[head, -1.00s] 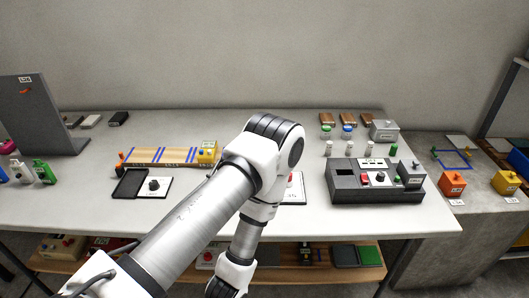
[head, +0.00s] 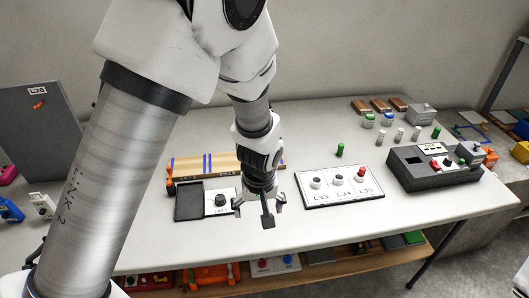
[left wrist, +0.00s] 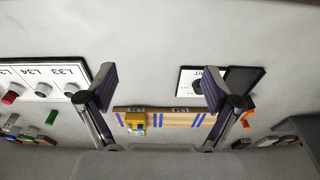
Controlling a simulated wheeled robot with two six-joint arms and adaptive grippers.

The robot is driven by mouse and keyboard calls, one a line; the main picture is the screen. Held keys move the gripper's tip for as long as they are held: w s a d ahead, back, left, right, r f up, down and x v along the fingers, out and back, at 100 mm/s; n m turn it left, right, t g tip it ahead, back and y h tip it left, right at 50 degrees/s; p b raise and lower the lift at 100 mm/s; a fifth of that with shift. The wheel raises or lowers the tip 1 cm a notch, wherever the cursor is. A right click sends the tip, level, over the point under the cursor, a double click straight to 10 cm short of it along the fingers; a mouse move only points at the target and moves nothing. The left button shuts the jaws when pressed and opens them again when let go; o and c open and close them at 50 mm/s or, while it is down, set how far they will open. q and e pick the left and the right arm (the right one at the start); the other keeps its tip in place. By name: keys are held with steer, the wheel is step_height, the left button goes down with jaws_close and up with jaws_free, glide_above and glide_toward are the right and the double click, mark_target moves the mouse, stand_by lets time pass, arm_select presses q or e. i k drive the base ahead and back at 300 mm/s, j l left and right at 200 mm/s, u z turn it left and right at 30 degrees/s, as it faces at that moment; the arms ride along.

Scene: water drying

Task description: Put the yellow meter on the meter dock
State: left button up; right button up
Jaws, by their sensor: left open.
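A yellow block-like meter (left wrist: 136,121) sits on a wooden board with blue stripes in the left wrist view, near the board's left end there. In the head view my arm hides it. The striped board (head: 195,165) lies at the back of the table. In front of it are a black pad (head: 188,202) and a white plate with a dark knob (head: 221,201). I cannot tell which of these is the meter dock. My left gripper (head: 259,209) is open and empty above the table, in front of the board; its fingers (left wrist: 159,90) are spread wide.
A white panel with three round knobs (head: 340,190) lies right of the gripper. A dark grey device box (head: 425,172) is further right. A grey upright panel (head: 40,125) stands at left. A lower shelf (head: 345,262) holds more devices. The front of the table is clear.

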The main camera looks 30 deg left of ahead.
mark_target(190, 200)
steer(key=i+j, duration=0.3)
steer(key=i, duration=0.15)
steer(key=i+j, duration=0.35)
steer(key=i, duration=0.05)
